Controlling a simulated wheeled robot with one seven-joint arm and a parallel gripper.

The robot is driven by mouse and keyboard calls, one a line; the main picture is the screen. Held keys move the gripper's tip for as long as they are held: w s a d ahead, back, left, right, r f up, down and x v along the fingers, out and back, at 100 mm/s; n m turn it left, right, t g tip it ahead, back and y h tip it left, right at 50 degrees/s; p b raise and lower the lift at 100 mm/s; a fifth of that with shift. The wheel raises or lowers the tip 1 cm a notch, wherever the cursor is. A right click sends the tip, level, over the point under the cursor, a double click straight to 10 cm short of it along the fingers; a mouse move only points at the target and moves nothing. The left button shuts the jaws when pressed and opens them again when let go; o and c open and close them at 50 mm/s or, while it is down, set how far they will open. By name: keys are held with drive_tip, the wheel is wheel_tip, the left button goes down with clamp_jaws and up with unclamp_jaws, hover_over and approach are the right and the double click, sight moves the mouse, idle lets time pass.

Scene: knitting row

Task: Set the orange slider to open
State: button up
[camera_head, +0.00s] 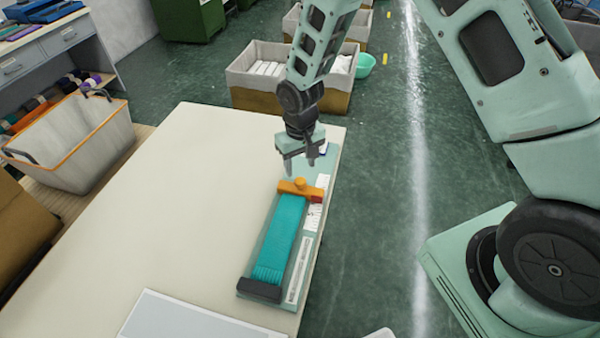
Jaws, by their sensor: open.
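The orange slider (300,188) sits across the far end of a teal knitted strip (281,236) on a pale green board at the table's right edge. It has a raised knob on top and a small red part at its right end. A dark block (260,290) closes the near end of the strip. A white label strip (301,268) with small markings runs along the right side, too small to read. My gripper (302,171) points down, open and empty, just beyond the slider. I cannot tell whether it touches the slider.
The cream table (160,200) is largely bare left of the board. A grey-white panel (190,318) lies at its near edge. Bins with white goods (265,98) and a green bowl (365,65) stand on the floor beyond. A white basket (75,145) stands at left.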

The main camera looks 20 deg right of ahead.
sight(300, 180)
drive_tip(key=shift+f+p, duration=0.65)
drive_tip(key=shift+f, duration=2.2)
